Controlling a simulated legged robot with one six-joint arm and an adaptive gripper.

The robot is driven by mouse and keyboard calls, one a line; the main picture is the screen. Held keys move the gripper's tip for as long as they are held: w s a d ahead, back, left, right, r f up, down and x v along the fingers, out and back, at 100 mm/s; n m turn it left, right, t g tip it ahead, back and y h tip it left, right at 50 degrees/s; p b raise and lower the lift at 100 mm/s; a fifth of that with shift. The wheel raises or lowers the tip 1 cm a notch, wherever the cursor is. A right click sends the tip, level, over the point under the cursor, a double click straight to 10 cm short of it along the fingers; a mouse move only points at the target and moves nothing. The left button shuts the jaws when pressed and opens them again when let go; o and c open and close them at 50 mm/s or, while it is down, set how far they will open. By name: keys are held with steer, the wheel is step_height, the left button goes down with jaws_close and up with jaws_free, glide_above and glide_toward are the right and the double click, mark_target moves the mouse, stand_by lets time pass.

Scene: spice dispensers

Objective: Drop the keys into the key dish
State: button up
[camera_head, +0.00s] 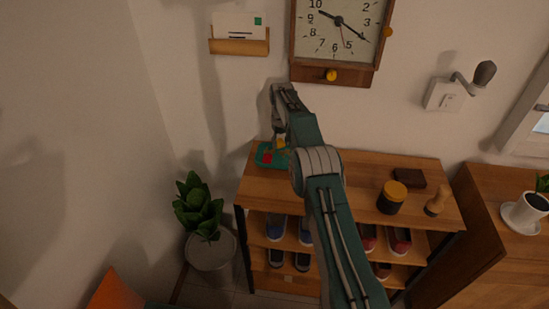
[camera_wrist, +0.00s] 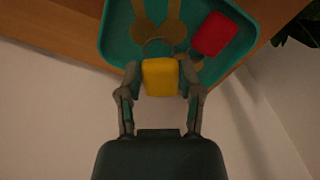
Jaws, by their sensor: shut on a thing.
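My gripper (camera_wrist: 160,80) is shut on the yellow fob (camera_wrist: 161,77) of the keys. A grey ring and brass keys (camera_wrist: 174,30) extend from the fob over the teal key dish (camera_wrist: 114,42). I cannot tell whether the keys touch the dish floor. A red fob (camera_wrist: 211,34) with a bit of brass beside it is also within the dish outline. In the head view, the dish (camera_head: 262,150) sits at the left end of the wooden shelf top, with my gripper (camera_head: 280,137) above it and the yellow fob (camera_head: 281,144) showing below the fingers.
The shoe shelf (camera_head: 345,173) also carries a dark jar with a yellow lid (camera_head: 392,197), a brown block (camera_head: 409,177) and a wooden-handled item (camera_head: 436,203). A potted plant (camera_head: 200,215) stands left. A clock (camera_head: 340,35) and letter holder (camera_head: 239,46) hang above.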

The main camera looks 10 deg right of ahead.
steer(key=shift+f, duration=1)
steer(key=o, duration=1.2)
step_height(320, 180, up, 7)
steer(key=shift+w+r, duration=0.1)
steer(key=shift+r, duration=0.1)
